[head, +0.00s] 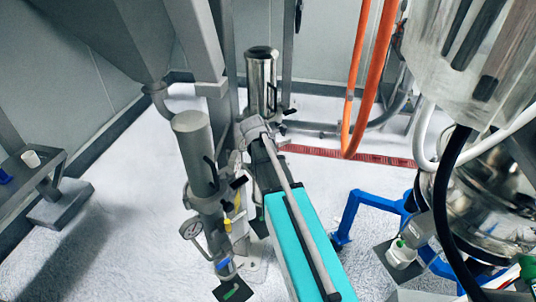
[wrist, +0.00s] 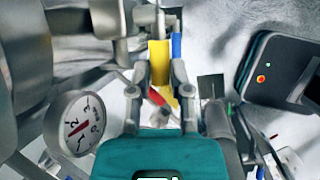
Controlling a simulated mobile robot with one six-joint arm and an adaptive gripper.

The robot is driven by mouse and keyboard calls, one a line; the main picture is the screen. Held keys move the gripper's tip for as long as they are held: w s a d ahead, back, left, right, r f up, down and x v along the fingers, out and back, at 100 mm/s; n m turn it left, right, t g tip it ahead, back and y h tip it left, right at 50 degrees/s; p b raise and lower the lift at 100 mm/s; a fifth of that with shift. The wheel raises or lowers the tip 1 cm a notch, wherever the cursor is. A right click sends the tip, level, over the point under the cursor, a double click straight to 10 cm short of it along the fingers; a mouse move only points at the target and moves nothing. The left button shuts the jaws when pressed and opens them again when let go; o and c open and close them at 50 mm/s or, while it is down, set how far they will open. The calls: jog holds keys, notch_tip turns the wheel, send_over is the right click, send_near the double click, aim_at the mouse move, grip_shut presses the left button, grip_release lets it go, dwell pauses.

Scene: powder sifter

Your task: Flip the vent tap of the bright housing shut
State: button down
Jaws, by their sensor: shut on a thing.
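The bright housing (head: 262,82) is a shiny steel cylinder with a black lever, at the upper middle of the head view. A duller grey housing (head: 196,155) stands nearer, to its left. In the wrist view my gripper (wrist: 160,75) has its two fingers on either side of a yellow tap handle (wrist: 159,52), closed on it. Red and yellow parts show lower between the fingers. A blue handle (wrist: 176,46) is just right of the yellow one. In the head view my arm hides the fingers. I cannot tell how far the tap is turned.
A pressure gauge (wrist: 80,125) is close on the left of my gripper; it also shows in the head view (head: 191,228). Pipes crowd the upper left. Orange hoses (head: 367,80) and a blue frame (head: 365,205) stand at right. Open floor (head: 110,235) lies at left.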

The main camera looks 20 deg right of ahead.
jog(key=shift+s, duration=0.1)
jog(key=shift+d+r+y+p, duration=0.2)
jog(key=shift+r+y+p, duration=0.2)
jog(key=shift+y+p, duration=0.4)
jog(key=shift+d+r+g+y+p, duration=0.25)
jog(key=shift+y+p, duration=0.2)
jog(key=shift+y, duration=0.25)
jog(key=shift+d+r+g+y+p, duration=0.1)
jog(key=shift+r+g+y+p, duration=0.25)
jog(key=shift+y, duration=0.35)
jog(key=shift+f, duration=0.15)
jog(key=c, duration=0.6)
grip_release()
jog(key=shift+c, duration=0.2)
jog(key=shift+o, duration=0.3)
